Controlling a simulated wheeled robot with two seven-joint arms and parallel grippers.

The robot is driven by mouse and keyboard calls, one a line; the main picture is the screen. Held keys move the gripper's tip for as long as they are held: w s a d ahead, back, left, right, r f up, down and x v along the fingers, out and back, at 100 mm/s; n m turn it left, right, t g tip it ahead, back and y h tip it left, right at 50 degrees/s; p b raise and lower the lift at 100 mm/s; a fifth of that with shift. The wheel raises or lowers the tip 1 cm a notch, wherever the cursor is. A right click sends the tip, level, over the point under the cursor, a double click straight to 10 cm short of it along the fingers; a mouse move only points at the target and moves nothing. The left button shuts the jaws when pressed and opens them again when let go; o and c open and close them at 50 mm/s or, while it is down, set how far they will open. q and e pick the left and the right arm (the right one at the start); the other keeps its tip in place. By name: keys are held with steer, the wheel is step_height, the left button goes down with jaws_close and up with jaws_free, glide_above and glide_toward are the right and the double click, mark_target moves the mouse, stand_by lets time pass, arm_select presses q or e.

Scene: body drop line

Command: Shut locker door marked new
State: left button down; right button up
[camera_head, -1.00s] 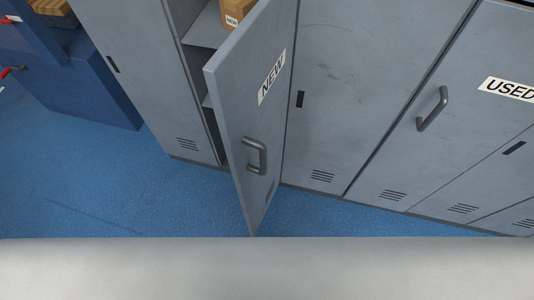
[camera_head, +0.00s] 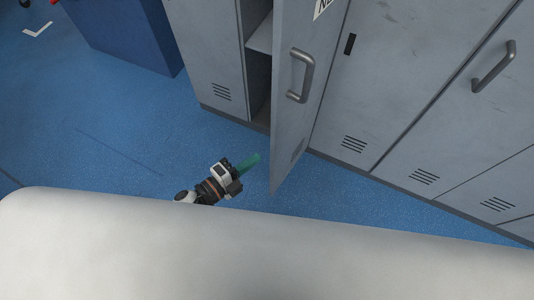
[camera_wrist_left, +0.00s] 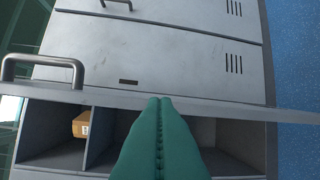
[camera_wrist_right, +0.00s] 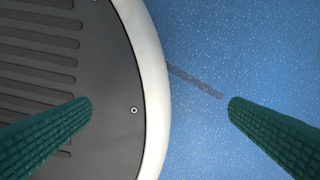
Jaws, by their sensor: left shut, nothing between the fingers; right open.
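The locker door marked NEW (camera_head: 290,120) stands ajar, swung out toward me, with a grey bar handle (camera_head: 301,76) on its outer face. Only part of its label (camera_head: 322,8) shows at the top. My left gripper (camera_head: 254,160) is shut and empty, low over the floor, just left of the door's lower free edge. In the left wrist view, the green fingers (camera_wrist_left: 160,104) point at the door edge (camera_wrist_left: 215,108); I cannot tell whether they touch. The open locker's shelves (camera_wrist_left: 90,135) show beside the fingers. My right gripper (camera_wrist_right: 160,104) is open and empty, seen only in its wrist view.
Closed grey lockers (camera_head: 420,110) stand to the right, one with a bar handle (camera_head: 494,67). A blue cabinet (camera_head: 120,35) stands at the back left. A small cardboard box (camera_wrist_left: 81,125) lies inside the open locker. The blue floor (camera_head: 110,130) at the left is clear.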

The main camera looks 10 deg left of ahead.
mark_target(274, 135)
arm_select(q)
steer(key=w+d+r+m, duration=0.1)
steer(key=w+d, duration=0.1)
steer(key=w+d+r+h, duration=0.1)
steer(key=w, duration=0.1)
steer(key=w+d+r+m+p, duration=0.1)
steer(key=w+d, duration=0.1)
steer(key=w, duration=0.1)
steer(key=shift+d+m+h, duration=0.3)
steer(key=shift+h, duration=0.1)
steer(key=shift+w+a, duration=0.15)
steer(key=shift+a, duration=0.05)
arm_select(e)
steer(key=shift+w+a+r, duration=0.2)
steer(key=shift+a+r, duration=0.1)
steer(key=shift+r, duration=0.05)
